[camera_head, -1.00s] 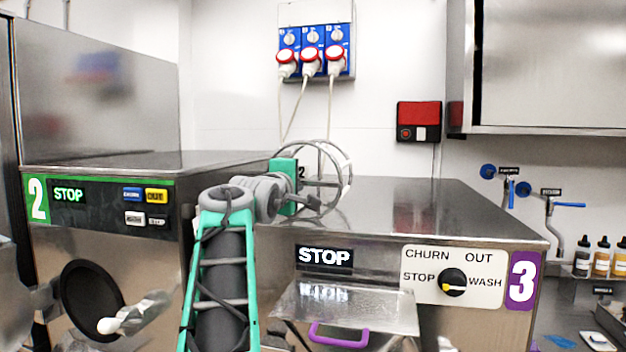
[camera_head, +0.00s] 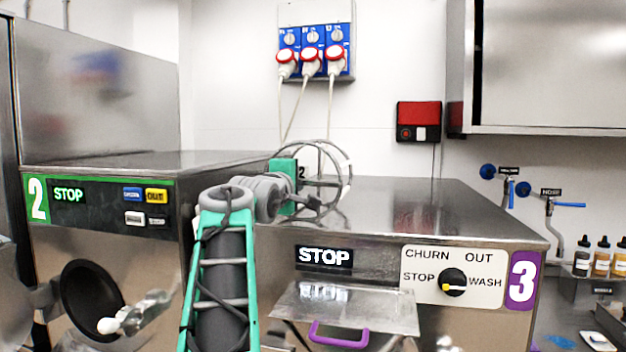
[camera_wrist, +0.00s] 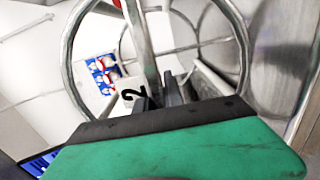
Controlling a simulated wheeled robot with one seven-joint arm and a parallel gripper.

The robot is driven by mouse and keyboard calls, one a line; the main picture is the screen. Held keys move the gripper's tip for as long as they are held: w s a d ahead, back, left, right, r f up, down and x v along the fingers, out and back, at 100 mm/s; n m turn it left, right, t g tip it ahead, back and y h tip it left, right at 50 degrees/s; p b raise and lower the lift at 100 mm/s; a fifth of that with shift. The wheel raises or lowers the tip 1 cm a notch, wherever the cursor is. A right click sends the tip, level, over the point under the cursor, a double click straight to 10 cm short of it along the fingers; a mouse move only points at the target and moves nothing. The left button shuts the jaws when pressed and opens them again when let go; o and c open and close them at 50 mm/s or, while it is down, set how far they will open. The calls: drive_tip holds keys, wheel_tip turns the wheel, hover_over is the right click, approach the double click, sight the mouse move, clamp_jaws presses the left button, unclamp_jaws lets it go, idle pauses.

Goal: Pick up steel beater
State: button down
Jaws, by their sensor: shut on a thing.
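The steel beater (camera_head: 346,165) is a set of thin curved metal bars, held above the top of machine 3. Its curved bars also fill the upper part of the wrist view (camera_wrist: 243,45). My gripper (camera_head: 310,190), with its green housing, is shut on the beater. In the wrist view, the dark fingers (camera_wrist: 160,92) close near a white tag marked 2. The exact grip contact is partly hidden by the green housing.
Machine 3 (camera_head: 450,212) has a flat, clear steel top and a purple-handled lid (camera_head: 338,335) in front. Machine 2 (camera_head: 95,165) stands at left. Plugged sockets (camera_head: 315,45) and cables are on the back wall. A steel cabinet (camera_head: 550,65) hangs at upper right.

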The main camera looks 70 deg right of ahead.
drive_tip(key=shift+r, duration=0.2)
drive_tip(key=shift+r, duration=0.25)
drive_tip(key=a+r, duration=0.1)
drive_tip(key=r, duration=0.1)
drive_tip(key=w+a+r+p, duration=0.1)
drive_tip(key=r, duration=0.2)
drive_tip(key=a+r, duration=0.2)
drive_tip(key=r, duration=0.1)
drive_tip(key=shift+w+a, duration=0.1)
drive_tip(key=shift+w, duration=0.05)
drive_tip(key=w+a+r+p, duration=0.1)
drive_tip(key=a+r, duration=0.3)
drive_tip(key=a, duration=0.5)
drive_tip(key=shift+w+a+p, duration=0.2)
drive_tip(key=shift+w+p, duration=0.1)
drive_tip(key=shift+w, duration=0.25)
drive_tip(key=shift+r, duration=0.15)
